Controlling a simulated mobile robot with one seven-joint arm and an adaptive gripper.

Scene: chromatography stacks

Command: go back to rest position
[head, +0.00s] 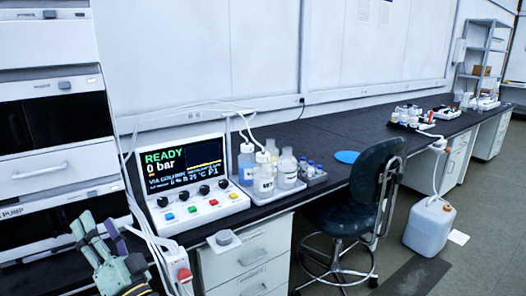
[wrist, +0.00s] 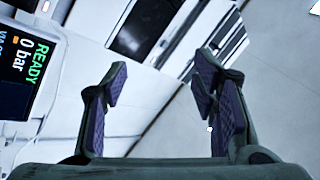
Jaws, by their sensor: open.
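My gripper (wrist: 160,88) is open and empty in the wrist view, with its two purple-padded fingers wide apart and only the white wall and instrument stack behind them. In the head view my gripper (head: 98,238) shows at the lower left, in front of the chromatography stack (head: 48,165). The control console (head: 190,185) stands right of it on the bench and its screen reads READY and 0 bar. Part of that screen also shows at the left edge of the wrist view (wrist: 22,65), turned sideways.
White-capped bottles (head: 265,172) and a tray of vials (head: 312,174) stand right of the console. A dark swivel chair (head: 365,185) stands at the bench (head: 325,140). A white jug (head: 430,228) is on the floor at the right. A blue disc (head: 346,157) lies on the bench.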

